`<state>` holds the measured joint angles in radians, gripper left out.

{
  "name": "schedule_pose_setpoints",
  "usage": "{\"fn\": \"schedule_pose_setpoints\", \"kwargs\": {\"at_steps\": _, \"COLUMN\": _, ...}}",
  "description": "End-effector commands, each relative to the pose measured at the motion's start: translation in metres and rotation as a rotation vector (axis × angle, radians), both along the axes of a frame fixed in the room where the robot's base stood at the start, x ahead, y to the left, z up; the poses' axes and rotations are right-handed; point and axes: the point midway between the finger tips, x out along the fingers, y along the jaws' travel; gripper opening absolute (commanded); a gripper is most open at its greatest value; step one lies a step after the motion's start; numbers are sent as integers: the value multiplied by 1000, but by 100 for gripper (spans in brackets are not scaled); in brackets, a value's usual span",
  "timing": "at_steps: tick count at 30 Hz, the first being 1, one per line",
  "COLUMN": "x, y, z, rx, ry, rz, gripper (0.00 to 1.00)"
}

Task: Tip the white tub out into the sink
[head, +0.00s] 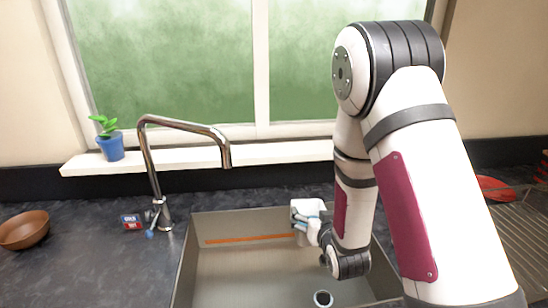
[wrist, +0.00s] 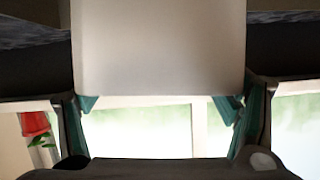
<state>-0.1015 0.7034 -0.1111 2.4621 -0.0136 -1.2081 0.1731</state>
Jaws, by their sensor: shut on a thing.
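The white tub (head: 307,207) is held over the back part of the sink (head: 190,262), near its back edge. My gripper (head: 311,228) is shut on the tub. In the wrist view the tub (wrist: 158,45) fills the top middle, with the teal finger pads (wrist: 165,108) at its two sides. The wrist picture is upside down, with the window at the bottom. I cannot tell how far the tub is tilted or what is in it. The sink's right part is hidden behind my arm.
A tall metal faucet (head: 152,170) stands left of the sink. An orange strip (head: 245,239) lies along the sink's back and a drain (head: 323,299) shows at the front. A brown bowl (head: 24,230), a small blue and red box (head: 131,221) and a blue-potted plant (head: 110,145) stand at left.

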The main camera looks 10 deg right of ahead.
Motion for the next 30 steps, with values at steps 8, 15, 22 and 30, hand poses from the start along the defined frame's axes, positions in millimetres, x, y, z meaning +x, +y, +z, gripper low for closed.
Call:
{"fn": "schedule_pose_setpoints", "kwargs": {"at_steps": 8, "x": 42, "y": 18, "z": 14, "rx": -18, "ry": -10, "rz": 148, "gripper": 43}}
{"fn": "schedule_pose_setpoints", "kwargs": {"at_steps": 15, "x": 84, "y": 41, "z": 32, "rx": -45, "ry": -14, "rz": 400, "gripper": 43}}
{"fn": "schedule_pose_setpoints", "kwargs": {"at_steps": 22, "x": 103, "y": 53, "z": 43, "rx": -68, "ry": -23, "rz": 637, "gripper": 43}}
{"fn": "schedule_pose_setpoints", "kwargs": {"at_steps": 30, "x": 104, "y": 52, "z": 41, "rx": -92, "ry": -47, "rz": 976, "gripper": 43}}
